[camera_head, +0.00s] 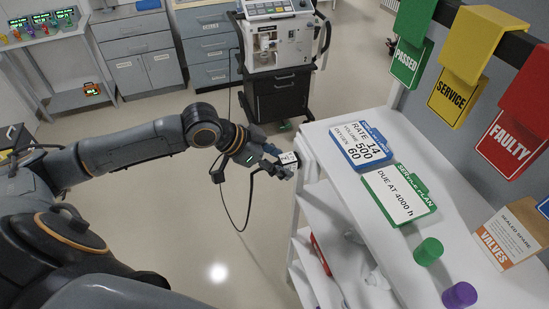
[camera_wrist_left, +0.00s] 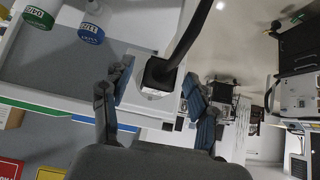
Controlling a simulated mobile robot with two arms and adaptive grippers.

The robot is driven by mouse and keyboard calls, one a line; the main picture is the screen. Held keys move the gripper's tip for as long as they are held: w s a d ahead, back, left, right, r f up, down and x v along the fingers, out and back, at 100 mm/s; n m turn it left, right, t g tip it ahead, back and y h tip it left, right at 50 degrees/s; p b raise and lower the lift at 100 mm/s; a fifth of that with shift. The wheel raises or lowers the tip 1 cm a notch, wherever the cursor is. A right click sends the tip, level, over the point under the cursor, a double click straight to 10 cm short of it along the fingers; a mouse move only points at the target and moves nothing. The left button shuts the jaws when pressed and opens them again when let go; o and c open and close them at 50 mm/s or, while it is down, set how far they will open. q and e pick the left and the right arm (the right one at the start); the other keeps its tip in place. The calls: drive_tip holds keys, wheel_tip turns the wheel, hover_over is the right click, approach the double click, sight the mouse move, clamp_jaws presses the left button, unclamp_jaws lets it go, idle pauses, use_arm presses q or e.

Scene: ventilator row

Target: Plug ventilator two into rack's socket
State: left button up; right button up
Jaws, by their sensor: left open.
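My left gripper (camera_head: 270,157) is at the left edge of the white rack (camera_head: 455,255), beside a small white and black socket block (camera_head: 288,158). In the left wrist view its two fingers (camera_wrist_left: 158,82) stand apart on either side of a black plug (camera_wrist_left: 160,73). The plug has a thick black cable and sits against a pale plate; I cannot tell how deep it is in. The cable (camera_head: 224,205) hangs in a loop below the gripper. A white ventilator (camera_head: 284,45) stands on a dark cart at the back. My right gripper is not in view.
The rack top holds a blue settings card (camera_head: 361,146), a green service plan card (camera_head: 400,196), green and purple caps and a valves box (camera_head: 511,232). Passed, service and faulty tags hang above. Cabinets (camera_head: 140,55) line the back.

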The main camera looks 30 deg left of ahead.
use_arm(q)
drive_tip(key=v, duration=1.2)
